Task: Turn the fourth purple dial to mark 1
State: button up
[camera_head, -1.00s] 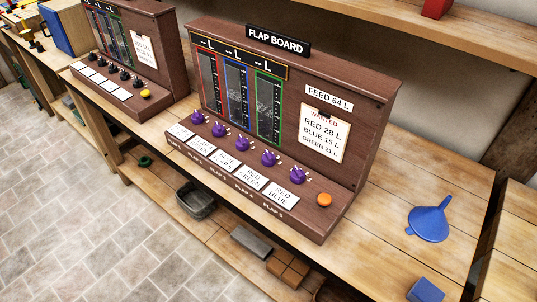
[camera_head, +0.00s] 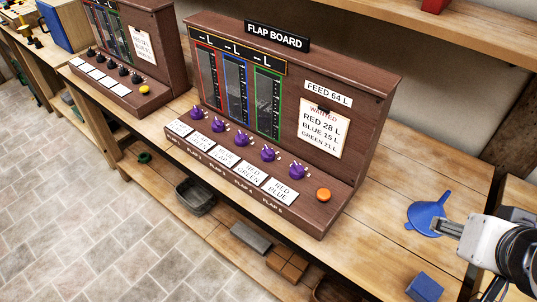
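The brown flap board (camera_head: 375,95) stands on the wooden bench with a row of several purple dials along its sloped front. The fourth purple dial (camera_head: 268,153), counted from the left, sits above the "RED GREEN" card (camera_head: 253,173). Small pale marks surround the dial, but its pointer is too small to read. My gripper (camera_head: 440,227) is at the right edge, well to the right of the dials and touching none.
An orange button (camera_head: 323,195) is right of the last dial. A blue funnel (camera_head: 425,217) and a blue block (camera_head: 426,289) lie on the right of the bench. A second brown board (camera_head: 160,50) stands at left. Bare bench lies between the flap board and the funnel.

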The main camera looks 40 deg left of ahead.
jog(key=w+a+f+n+t+y, duration=0.1)
jog(key=w+a, duration=0.2)
jog(key=a, duration=0.3)
jog(key=w+a+f+n+y, duration=0.1)
jog(key=w+a+f, duration=0.1)
jog(key=w+a, duration=0.3)
jog(key=n+t+y, duration=0.1)
jog(key=n+y, duration=0.3)
jog(key=y, duration=0.1)
send_near(268, 156)
jog(key=shift+x, duration=1.1)
jog(key=shift+w+a, duration=0.1)
jog(key=shift+x, duration=3.75)
jog(key=shift+w, duration=0.1)
jog(key=c, duration=1.1)
